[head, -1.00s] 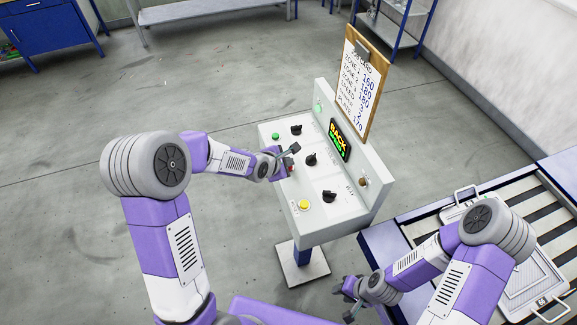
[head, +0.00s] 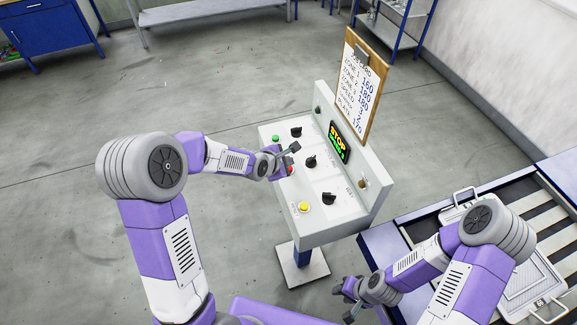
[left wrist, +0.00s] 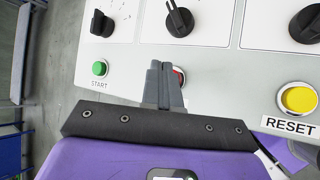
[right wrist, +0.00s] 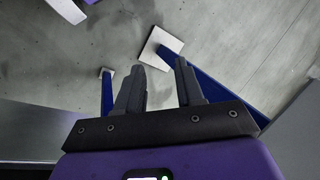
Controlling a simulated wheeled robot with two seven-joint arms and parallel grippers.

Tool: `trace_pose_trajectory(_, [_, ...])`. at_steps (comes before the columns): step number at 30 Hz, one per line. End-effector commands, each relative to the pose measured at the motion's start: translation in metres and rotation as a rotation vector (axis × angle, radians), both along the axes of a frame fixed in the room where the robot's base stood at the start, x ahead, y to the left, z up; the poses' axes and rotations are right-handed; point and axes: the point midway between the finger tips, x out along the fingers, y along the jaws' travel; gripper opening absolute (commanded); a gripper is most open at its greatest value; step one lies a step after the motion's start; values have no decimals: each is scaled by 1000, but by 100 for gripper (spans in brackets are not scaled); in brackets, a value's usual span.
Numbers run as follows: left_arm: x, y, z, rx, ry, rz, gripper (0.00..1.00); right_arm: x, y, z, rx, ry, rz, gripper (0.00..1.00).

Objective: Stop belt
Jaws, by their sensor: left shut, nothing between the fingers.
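The control panel (head: 312,220) stands on a post, with a screen (head: 339,142) that reads STOP. A red button (left wrist: 179,75) shows partly behind my left gripper (left wrist: 164,68) in the left wrist view. That gripper is shut and empty, its fingertips at or just beside the button; I cannot tell whether they touch it. In the head view the left gripper (head: 290,152) is over the panel's left side. A green START button (left wrist: 100,68) and a yellow RESET button (left wrist: 299,98) lie either side. My right gripper (head: 347,293) is open and empty, low beside the panel.
Several black knobs (head: 310,161) stand up from the panel face. A clipboard (head: 361,88) with handwritten values rises behind it. A conveyor (head: 520,205) with a metal tray (head: 528,285) is at the right. The floor left of the panel is clear.

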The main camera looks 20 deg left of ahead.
Motion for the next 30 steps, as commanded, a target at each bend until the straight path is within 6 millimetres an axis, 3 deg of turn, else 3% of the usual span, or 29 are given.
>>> trace_pose_trajectory(11, [0,0,4,0,-1,1,0,0,0,2,0,0,0,37])
trace_pose_trajectory(24, [0,0,46,-1,-2,1,0,0,0,30,0,0,0,37])
trace_pose_trajectory(30, [0,0,51,0,-1,0,0,0,0,32,0,0,0,37])
